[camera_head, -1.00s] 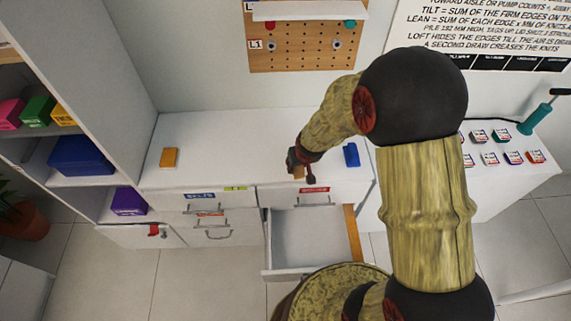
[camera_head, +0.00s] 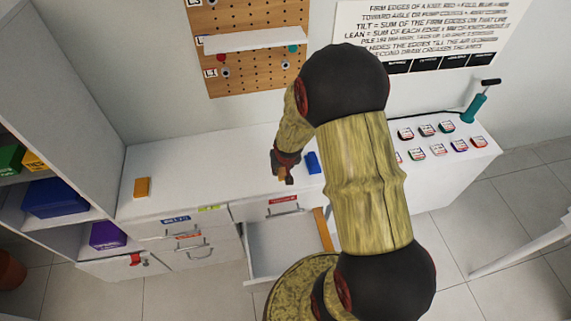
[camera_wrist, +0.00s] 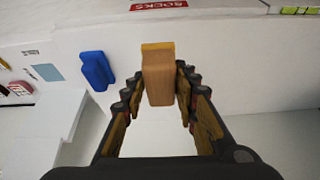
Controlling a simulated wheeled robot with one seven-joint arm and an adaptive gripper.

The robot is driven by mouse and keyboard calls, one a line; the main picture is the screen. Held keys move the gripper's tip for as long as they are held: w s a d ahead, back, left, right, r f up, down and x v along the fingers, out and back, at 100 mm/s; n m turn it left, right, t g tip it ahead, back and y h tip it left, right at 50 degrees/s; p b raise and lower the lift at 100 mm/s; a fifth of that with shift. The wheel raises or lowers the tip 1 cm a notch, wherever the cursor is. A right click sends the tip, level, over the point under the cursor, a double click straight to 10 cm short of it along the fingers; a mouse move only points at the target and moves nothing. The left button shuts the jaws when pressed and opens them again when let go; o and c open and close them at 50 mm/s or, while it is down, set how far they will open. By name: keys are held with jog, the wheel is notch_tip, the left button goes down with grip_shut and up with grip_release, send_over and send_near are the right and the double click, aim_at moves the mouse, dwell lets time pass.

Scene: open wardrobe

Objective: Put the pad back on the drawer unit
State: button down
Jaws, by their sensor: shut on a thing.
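My gripper (camera_head: 284,172) is over the front part of the white drawer unit top (camera_head: 225,165), just above the red-labelled drawer front. In the wrist view my gripper (camera_wrist: 160,100) is shut on a tan pad (camera_wrist: 158,78) with an orange-yellow end, held between both fingers. In the head view the gripper mostly hides this pad. A blue pad (camera_head: 312,162) lies on the unit top to the right of the gripper; it also shows in the wrist view (camera_wrist: 96,70). An orange pad (camera_head: 142,187) lies at the unit's left end. I cannot tell whether the held pad touches the top.
An open, empty drawer (camera_head: 285,248) juts out below my gripper. A shelf with coloured boxes (camera_head: 55,197) stands at the left. A pegboard (camera_head: 245,45) hangs behind. Several small labelled items (camera_head: 437,151) and a teal-handled tool (camera_head: 474,107) are at the right. The unit's middle top is clear.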

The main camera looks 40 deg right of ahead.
jog(key=w+d+f, duration=0.1)
jog(key=w+d+p, duration=0.1)
jog(key=d, duration=0.1)
jog(key=shift+w+f, duration=0.35)
jog(key=shift+w, duration=0.05)
jog(key=w+d+f, duration=0.1)
jog(key=f, duration=0.1)
jog(key=w+d+f, duration=0.1)
jog(key=f, duration=0.1)
jog(key=w+d+f, duration=0.1)
jog(key=f, duration=0.1)
jog(key=shift+w+d+p, duration=0.3)
jog(key=shift+w, duration=0.05)
jog(key=shift+w+d+f, duration=0.1)
jog(key=shift+f, duration=0.15)
jog(key=shift+f+b, duration=0.75)
jog(key=shift+f, duration=0.65)
jog(key=shift+f, duration=0.2)
jog(key=c, duration=1.4)
grip_release()
jog(key=shift+r, duration=0.1)
